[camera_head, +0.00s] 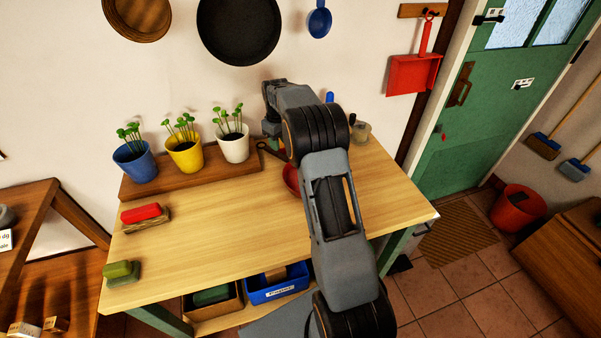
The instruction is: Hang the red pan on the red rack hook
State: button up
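A red dustpan (414,74) hangs upright against the wall at the upper right, its handle reaching up to a wooden rack (423,11). A small red hook or loop (430,13) shows at the handle's top. Another red rounded thing (291,179) lies on the workbench, mostly hidden behind my arm; I cannot tell what it is. My arm reaches over the bench toward the back wall. My gripper (273,130) is at its far end, pointing down near the white pot, apart from the dustpan. Its fingers are largely hidden, so its opening is unclear.
Blue, yellow and white plant pots (183,157) stand on a board at the bench's back left. Brushes (144,214) lie at the left. A jar (361,132) stands at the back right. The bench's middle left is clear. A green door (497,105) is at the right.

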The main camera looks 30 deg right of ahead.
aim_at(281, 154)
jog(key=shift+a+f+p, duration=0.1)
jog(key=shift+f+p, duration=0.3)
jog(key=shift+f, duration=2.95)
jog(key=shift+c, duration=0.3)
grip_shut()
